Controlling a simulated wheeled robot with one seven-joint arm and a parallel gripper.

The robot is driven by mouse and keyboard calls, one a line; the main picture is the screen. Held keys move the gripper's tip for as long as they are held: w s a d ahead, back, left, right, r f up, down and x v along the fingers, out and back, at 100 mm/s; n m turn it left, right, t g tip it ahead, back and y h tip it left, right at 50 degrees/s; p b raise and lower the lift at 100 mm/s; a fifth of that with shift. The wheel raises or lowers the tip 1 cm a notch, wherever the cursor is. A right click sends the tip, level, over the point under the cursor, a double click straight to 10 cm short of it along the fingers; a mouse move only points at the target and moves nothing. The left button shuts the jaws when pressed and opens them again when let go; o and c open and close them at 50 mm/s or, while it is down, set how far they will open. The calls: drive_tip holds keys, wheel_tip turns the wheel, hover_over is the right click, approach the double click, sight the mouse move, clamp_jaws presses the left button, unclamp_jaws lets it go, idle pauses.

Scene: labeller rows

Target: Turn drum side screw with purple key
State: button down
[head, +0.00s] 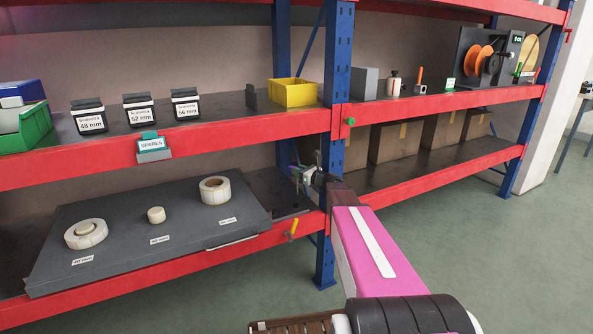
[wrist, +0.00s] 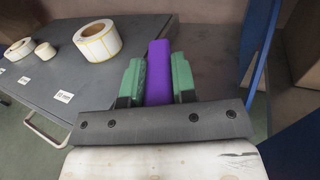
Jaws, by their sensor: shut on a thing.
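My gripper (wrist: 156,78) is shut on the purple key (wrist: 159,65), which stands between its two green fingers in the wrist view. In the head view my gripper (head: 306,174) is small, at the far end of my magenta arm, by the blue post near the lower shelf. The key is hard to make out there. The dark labeller (head: 505,56) with orange drums (head: 479,58) stands at the right end of the upper shelf, well apart from my gripper. Its side screw is too small to tell.
A grey board (head: 140,245) with several label rolls lies on the lower shelf, left of my gripper. A blue post (head: 330,262) stands close beside my arm. A yellow bin (head: 292,94) is on the upper shelf. Cardboard boxes (head: 396,142) fill the lower right bay.

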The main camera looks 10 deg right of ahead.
drive_tip(key=w, duration=0.2)
drive_tip(key=shift+w+f+h, duration=0.2)
drive_tip(key=shift+w+h, duration=0.1)
drive_tip(key=shift+w, duration=0.1)
drive_tip(key=shift+s+a+f+m+t+h, duration=0.1)
drive_tip(key=shift+f+m+t+h, duration=0.75)
drive_tip(key=shift+f, duration=0.55)
drive_tip(key=shift+a+f+m+t+h, duration=0.1)
drive_tip(key=shift+f+m+t+h, duration=0.45)
drive_tip(key=shift+f+m+h, duration=0.5)
drive_tip(key=shift+f, duration=0.3)
